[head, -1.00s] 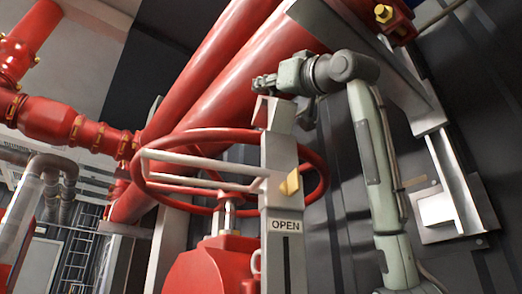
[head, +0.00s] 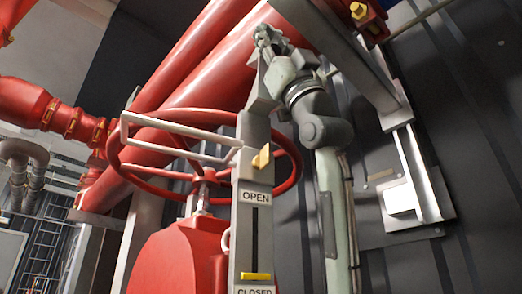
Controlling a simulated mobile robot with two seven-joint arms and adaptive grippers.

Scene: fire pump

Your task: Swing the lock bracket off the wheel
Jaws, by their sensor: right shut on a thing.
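The lock bracket (head: 183,127) is a pale U-shaped rod. It reaches left from the grey post across the red wheel (head: 117,172), still lying over the wheel's face and rim. A yellow piece (head: 262,157) sits on the post where the bracket meets it. My right gripper (head: 264,36) is at the tapered top of the post, above and to the right of the bracket. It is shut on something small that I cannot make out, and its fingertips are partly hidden. It looks apart from the bracket's rods. My left gripper is out of view.
The grey post (head: 245,222) carries OPEN and CLOSED labels, with a yellow marker (head: 257,276) by CLOSED. Thick red pipes (head: 208,75) run behind the gripper. A grey beam (head: 345,55) and wall fitting (head: 403,198) stand to the right. A red housing (head: 177,262) is below the wheel.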

